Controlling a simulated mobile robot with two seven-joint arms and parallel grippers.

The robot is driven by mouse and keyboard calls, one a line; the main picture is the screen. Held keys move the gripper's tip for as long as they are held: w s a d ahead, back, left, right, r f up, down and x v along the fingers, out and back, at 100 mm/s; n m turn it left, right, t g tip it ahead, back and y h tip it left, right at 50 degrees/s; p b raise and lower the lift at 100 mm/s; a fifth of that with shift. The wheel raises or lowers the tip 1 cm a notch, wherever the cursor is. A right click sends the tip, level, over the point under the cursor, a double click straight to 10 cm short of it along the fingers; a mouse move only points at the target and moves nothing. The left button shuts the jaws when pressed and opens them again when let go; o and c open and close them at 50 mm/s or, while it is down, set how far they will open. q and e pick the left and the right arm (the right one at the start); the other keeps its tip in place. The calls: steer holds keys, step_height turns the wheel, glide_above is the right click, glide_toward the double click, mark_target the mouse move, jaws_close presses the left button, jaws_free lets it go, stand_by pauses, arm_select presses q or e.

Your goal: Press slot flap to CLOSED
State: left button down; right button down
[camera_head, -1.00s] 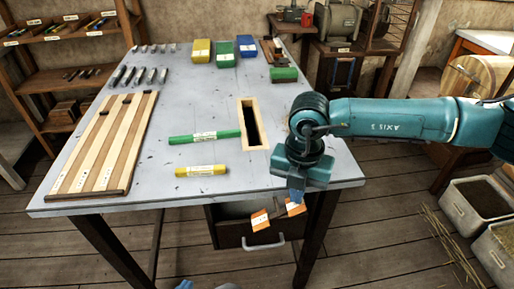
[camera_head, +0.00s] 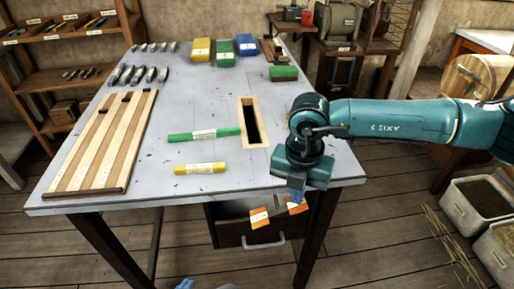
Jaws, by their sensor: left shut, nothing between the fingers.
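The slot (camera_head: 252,122) is a light wooden frame around a long dark opening in the grey tabletop (camera_head: 110,205). I cannot make out a separate flap over it; the opening shows dark. My right gripper (camera_head: 279,213) comes in from the right on a teal arm. It hangs in front of the table's front edge, below and right of the slot. My left gripper is not clearly seen; only a small blue piece shows at the bottom edge.
A green bar (camera_head: 204,135) and a yellow bar (camera_head: 200,169) lie left of the slot. A striped wooden board (camera_head: 104,145) lies at the left. Coloured boxes stand at the back. A drawer (camera_head: 240,228) is under the front edge, behind my right gripper.

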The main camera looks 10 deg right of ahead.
steer(key=shift+f+b, duration=0.75)
steer(key=shift+f, duration=0.3)
steer(key=shift+f+b, duration=0.45)
steer(key=shift+f, duration=0.05)
arm_select(q)
steer(key=shift+w+f+n, duration=0.15)
steer(key=shift+f+n, duration=0.15)
steer(key=shift+f, duration=0.3)
arm_select(e)
steer(key=shift+r, duration=0.2)
arm_select(q)
steer(key=shift+d+r+p, duration=0.1)
steer(key=shift+r+p, duration=0.6)
steer(key=shift+p, duration=0.2)
arm_select(e)
steer(key=shift+r, duration=1.85)
